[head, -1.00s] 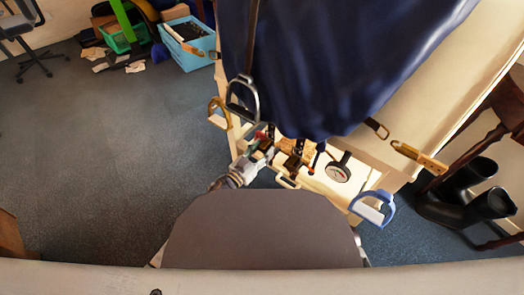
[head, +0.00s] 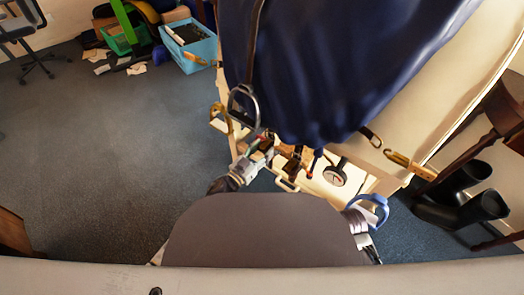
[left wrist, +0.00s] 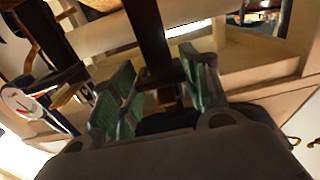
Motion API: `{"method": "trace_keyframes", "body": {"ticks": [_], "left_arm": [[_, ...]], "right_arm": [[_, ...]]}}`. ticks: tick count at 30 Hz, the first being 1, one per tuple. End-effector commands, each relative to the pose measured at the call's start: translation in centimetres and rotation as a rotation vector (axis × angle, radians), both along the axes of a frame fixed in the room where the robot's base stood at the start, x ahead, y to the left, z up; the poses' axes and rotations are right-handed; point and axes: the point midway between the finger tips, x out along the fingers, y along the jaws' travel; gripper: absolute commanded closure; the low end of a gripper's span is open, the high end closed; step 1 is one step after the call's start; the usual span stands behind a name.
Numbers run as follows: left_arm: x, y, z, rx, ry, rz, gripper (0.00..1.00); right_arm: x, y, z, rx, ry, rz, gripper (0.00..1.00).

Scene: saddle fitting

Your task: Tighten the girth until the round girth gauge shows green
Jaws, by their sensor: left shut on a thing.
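My left gripper (head: 266,147) is under the hanging edge of the dark blue cloth, at the front of the pale stand. In the left wrist view its green fingers (left wrist: 160,92) are closed about a dark strap (left wrist: 150,35) with a brownish metal piece at its lower end. The round girth gauge (head: 334,176) hangs to the right of this gripper. It shows side-on in the left wrist view (left wrist: 20,101), with a pale face and a red mark; I cannot read its colour surely. My right gripper (head: 362,216) is by a blue loop; its fingers are not clear.
The blue cloth (head: 330,70) covers the pale stand (head: 450,70). A silver stirrup (head: 243,100) and a brass loop (head: 220,113) hang close to the left gripper. The floor at left is clear.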

Motion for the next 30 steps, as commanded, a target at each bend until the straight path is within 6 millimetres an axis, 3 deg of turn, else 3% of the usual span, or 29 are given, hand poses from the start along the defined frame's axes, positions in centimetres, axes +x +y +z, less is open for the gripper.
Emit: {"method": "trace_keyframes", "body": {"ticks": [2,3,8,21,30], "left_arm": [[0.1,0.0,0.2,-0.001,-0.004,0.0,0.97],[0.1,0.0,0.2,-0.001,-0.004,0.0,0.52],[0.1,0.0,0.2,-0.001,-0.003,0.0,0.32],[-0.1,0.2,0.0,0.0,0.0,0.0,0.32],[-1.7,1.3,-0.1,0.0,0.001,0.001,0.32]], "right_arm": [[0.0,0.0,0.0,0.0,0.0,0.0,0.6],[0.0,0.0,0.0,0.0,0.0,0.0,0.6],[0.0,0.0,0.0,0.001,-0.001,-0.001,0.6],[0.0,0.0,-0.1,0.0,0.0,0.0,0.6],[0.0,0.0,0.0,0.0,0.0,0.0,0.6]]}}
